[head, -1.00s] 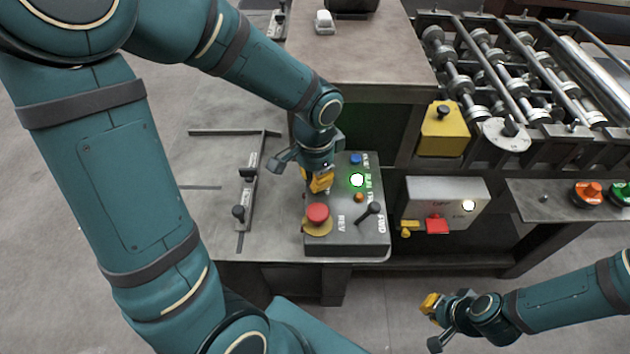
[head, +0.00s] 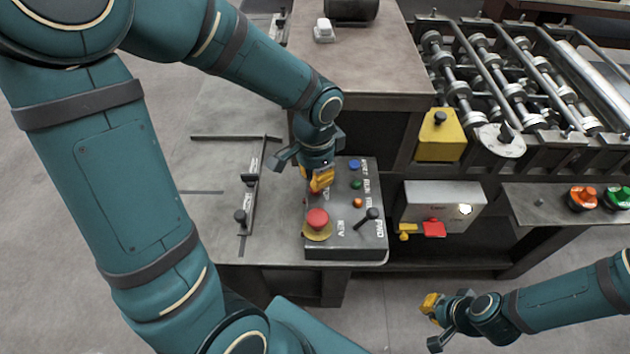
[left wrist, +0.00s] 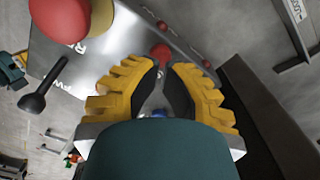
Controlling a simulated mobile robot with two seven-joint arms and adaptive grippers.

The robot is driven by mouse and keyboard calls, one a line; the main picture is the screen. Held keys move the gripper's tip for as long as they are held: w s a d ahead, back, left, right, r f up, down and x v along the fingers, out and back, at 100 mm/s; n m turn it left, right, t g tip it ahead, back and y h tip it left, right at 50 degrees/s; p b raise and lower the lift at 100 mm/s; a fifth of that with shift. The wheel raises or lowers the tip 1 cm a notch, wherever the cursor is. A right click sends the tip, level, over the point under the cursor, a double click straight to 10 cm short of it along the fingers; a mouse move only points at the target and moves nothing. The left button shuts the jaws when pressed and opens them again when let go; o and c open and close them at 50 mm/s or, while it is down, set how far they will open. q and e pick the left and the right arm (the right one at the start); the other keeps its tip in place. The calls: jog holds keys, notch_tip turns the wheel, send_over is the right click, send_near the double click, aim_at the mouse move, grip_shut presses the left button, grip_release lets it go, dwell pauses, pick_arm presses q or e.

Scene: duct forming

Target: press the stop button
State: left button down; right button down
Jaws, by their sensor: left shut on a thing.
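The dark control box (head: 345,252) stands on the bench. My left gripper (head: 320,183) points down at its upper left with yellow fingers shut, at a small red stop button, mostly hidden in the head view. In the left wrist view, this red button (left wrist: 161,53) shows at the fingertips (left wrist: 164,66). A larger red mushroom button (head: 317,217) on a yellow base is nearer the front, apart from the fingers. The green run button (head: 356,184) is unlit. My right gripper (head: 430,303) hangs at the lower right, away from the box; its finger gap is unclear.
The box also bears a blue button (head: 354,164), an orange one (head: 358,203) and a black lever (head: 367,215). A grey box (head: 445,200) with a lit white lamp is to the right. A roller machine (head: 500,80) stands behind.

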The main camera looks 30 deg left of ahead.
pick_arm(q)
jog(key=shift+r+p, duration=1.45)
jog(key=shift+r, duration=0.55)
